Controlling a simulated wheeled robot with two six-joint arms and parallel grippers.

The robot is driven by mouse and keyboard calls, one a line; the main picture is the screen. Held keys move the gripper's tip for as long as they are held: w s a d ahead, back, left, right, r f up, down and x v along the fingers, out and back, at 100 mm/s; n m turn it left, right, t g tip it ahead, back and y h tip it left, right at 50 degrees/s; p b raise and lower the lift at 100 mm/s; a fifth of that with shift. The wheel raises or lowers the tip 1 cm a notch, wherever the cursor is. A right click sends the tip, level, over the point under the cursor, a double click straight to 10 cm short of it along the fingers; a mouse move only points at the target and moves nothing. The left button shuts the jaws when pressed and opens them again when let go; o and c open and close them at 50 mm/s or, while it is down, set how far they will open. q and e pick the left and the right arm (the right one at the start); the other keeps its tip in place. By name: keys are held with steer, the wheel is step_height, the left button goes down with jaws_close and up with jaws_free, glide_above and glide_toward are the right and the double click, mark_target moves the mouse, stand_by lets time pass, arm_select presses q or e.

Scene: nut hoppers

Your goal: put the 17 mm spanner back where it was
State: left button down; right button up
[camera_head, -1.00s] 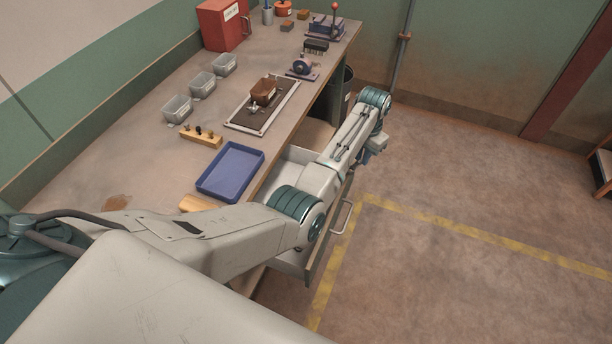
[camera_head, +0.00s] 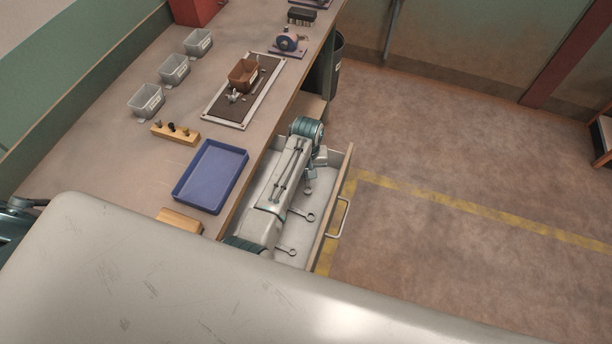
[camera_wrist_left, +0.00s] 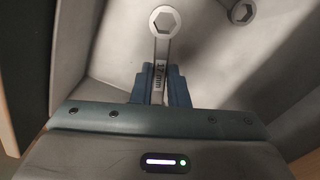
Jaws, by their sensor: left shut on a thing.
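My left gripper (camera_wrist_left: 161,88) is shut on a spanner (camera_wrist_left: 163,48) whose shank is marked in mm, apparently 17. Its ring end points away from the jaws. In the head view my left gripper (camera_head: 312,172) reaches down into the open drawer (camera_head: 327,228), near its far end; the held spanner is not clear there. Spanners (camera_head: 304,214) (camera_head: 287,250) lie spaced apart on the pale drawer floor. In the left wrist view another spanner's ring end (camera_wrist_left: 242,12) shows on the floor, to the right of the held one. My right gripper is out of view.
The drawer handle (camera_head: 339,218) sticks out over clear floor.

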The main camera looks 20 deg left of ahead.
arm_select(q)
steer(key=f, duration=0.4)
steer(key=shift+w+a+f, duration=0.15)
steer(key=shift+w+f, duration=0.05)
steer(key=shift+w, duration=0.1)
steer(key=shift+s+f, duration=0.1)
steer(key=shift+f, duration=0.2)
steer(key=shift+f, duration=0.15)
steer(key=c, duration=1.4)
jaws_free()
steer(key=shift+p, duration=0.3)
step_height(320, 180, up, 12)
steer(key=shift+r+b, duration=0.15)
steer(key=shift+b, duration=0.65)
